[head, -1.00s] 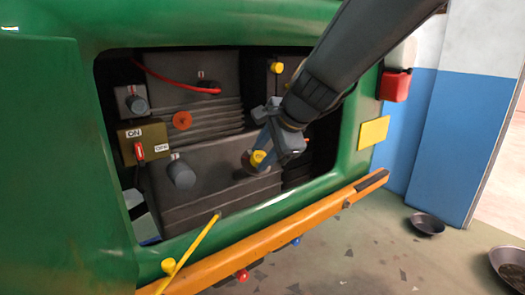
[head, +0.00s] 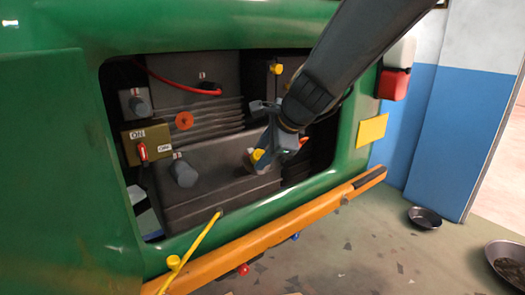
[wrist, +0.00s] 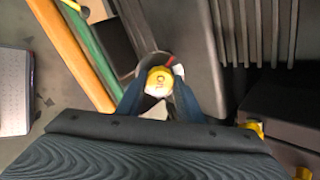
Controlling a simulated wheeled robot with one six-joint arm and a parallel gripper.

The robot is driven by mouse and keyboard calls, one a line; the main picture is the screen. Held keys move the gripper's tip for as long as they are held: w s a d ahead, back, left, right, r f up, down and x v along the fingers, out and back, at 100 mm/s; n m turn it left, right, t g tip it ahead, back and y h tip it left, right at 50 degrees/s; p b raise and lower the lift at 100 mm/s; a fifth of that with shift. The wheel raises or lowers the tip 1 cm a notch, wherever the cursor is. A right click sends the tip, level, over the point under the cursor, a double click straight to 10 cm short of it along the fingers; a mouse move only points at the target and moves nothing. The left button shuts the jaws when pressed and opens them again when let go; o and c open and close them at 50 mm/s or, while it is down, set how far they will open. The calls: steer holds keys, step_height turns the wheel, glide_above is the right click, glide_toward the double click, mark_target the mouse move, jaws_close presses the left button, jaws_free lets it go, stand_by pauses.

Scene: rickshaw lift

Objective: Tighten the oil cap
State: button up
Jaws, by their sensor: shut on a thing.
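The yellow oil cap (head: 257,155) sits at the front right of the dark engine block (head: 215,190) inside the open bay. It also shows in the wrist view (wrist: 159,80), as a round yellow top with a small mark on it. My gripper (head: 262,156) reaches in from the upper right and is shut on the cap. In the wrist view, blue fingers lie on both sides of the cap. The cap's lower part and its seat are mostly hidden, so I cannot tell how far it is screwed in.
The green body panel (head: 200,265) frames the bay, with an orange bumper (head: 270,235) below it. A yellow lever (head: 196,240) sticks up in front. An ON/OFF switch box (head: 148,143) and an orange-red knob (head: 184,120) are at left. Pans (head: 425,217) lie on the floor.

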steer(key=shift+m+p, duration=0.7)
steer(key=shift+m, duration=0.5)
steer(key=shift+f, duration=0.1)
steer(key=shift+m+p, duration=1.3)
steer(key=shift+m, duration=0.7)
steer(key=shift+m, duration=0.3)
steer(key=o, duration=1)
steer(key=shift+f, duration=0.1)
steer(key=shift+c, duration=0.4)
steer(key=shift+r, duration=0.2)
